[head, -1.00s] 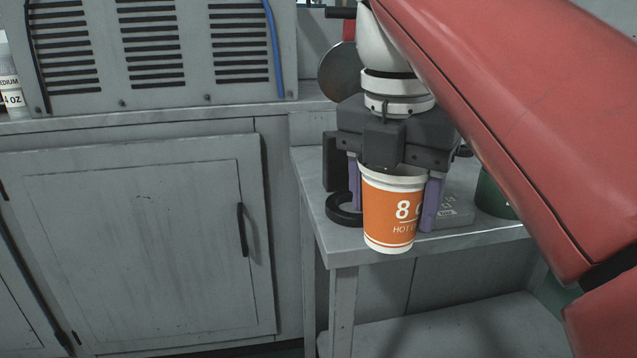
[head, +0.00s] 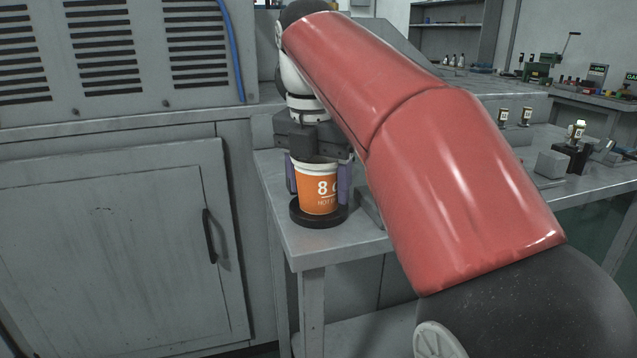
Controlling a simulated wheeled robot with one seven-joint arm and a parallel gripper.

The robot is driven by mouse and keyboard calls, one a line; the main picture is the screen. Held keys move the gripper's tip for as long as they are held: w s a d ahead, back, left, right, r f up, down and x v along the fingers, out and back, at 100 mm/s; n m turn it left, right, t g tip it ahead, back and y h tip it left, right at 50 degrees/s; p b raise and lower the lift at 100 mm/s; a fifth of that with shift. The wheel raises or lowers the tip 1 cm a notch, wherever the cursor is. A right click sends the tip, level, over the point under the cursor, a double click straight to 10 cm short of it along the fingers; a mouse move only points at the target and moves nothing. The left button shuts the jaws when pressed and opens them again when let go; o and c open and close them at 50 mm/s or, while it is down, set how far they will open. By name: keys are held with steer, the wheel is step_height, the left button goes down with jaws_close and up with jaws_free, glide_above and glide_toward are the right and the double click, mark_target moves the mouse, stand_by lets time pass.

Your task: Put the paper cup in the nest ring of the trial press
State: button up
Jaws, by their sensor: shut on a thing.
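I cannot tell whether the base is fully seated. The press body behind is mostly hidden by my gripper and red arm.
The grey bench (head: 343,245) has a bare front strip. A vented grey cabinet (head: 115,55) stands at the left above a closed door (head: 125,250). A small grey block (head: 552,164) and other fixtures stand on the bench at the right, beyond my arm.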

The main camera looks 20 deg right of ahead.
steer(key=shift+f, duration=0.15)
steer(key=o, duration=0.9)
steer(key=shift+o, duration=0.2)
step_height(320, 180, up, 8)
steer(key=p, duration=0.2)
steer(key=shift+s+a+p, duration=0.3)
steer(key=shift+a+p, duration=0.05)
steer(key=shift+f, duration=0.1)
